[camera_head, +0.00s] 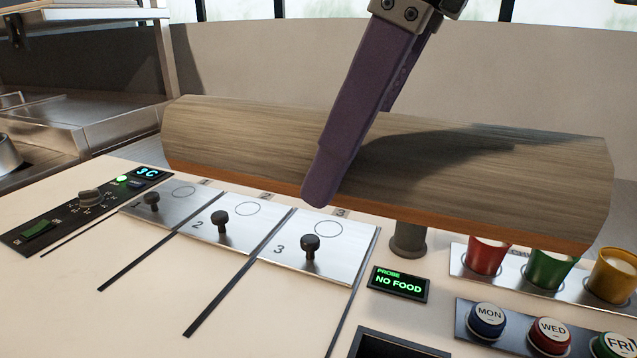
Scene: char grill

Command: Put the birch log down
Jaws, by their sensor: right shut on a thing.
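The birch log (240,135) is a long, grey-brown, faceted log with an orange-brown lower edge, lying roughly level across the middle of the head view. My right gripper (335,165) comes down from the top and is shut on the log. One purple finger lies across the log's near face, and part of the other finger shows behind it. The log's underside and far side are hidden, so I cannot tell whether it touches anything below. My left gripper is not in view.
Metal plates numbered 1 to 3 with black knobs (310,246) lie in front of the log. A dark post (408,240) stands under it. A "NO FOOD" display (399,284), coloured cups (551,270) and day-labelled buttons (550,336) are at right. Pale counter (130,315) is bare at front left.

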